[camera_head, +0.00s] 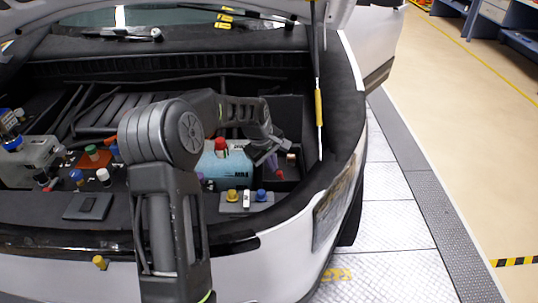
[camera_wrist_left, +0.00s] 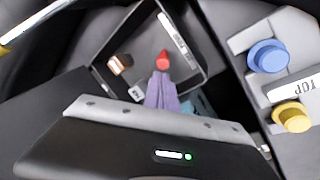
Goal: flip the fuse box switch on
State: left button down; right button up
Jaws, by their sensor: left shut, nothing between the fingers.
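An open black box (camera_head: 292,178), which looks like the fuse box, sits at the right rear of the car's engine bay. It also shows in the left wrist view (camera_wrist_left: 203,62), with a small red part (camera_wrist_left: 163,60) inside that looks like the switch. My left gripper (camera_head: 276,168) reaches into the box. Its lavender fingers (camera_wrist_left: 160,88) are shut and empty, with their tips right at the red part. I cannot tell whether they touch it or which way the switch is set. My right gripper is not in view.
A copper-and-white piece (camera_wrist_left: 120,64) is also in the box. A panel with a yellow knob (camera_head: 232,195) and a blue knob (camera_head: 261,195) lies in front. A light blue container (camera_head: 222,165) stands left of the box. A prop rod (camera_head: 319,105) rises on the right.

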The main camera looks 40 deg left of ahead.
pick_arm(q)
jog(key=shift+w+f, duration=0.2)
jog(key=shift+f, duration=0.4)
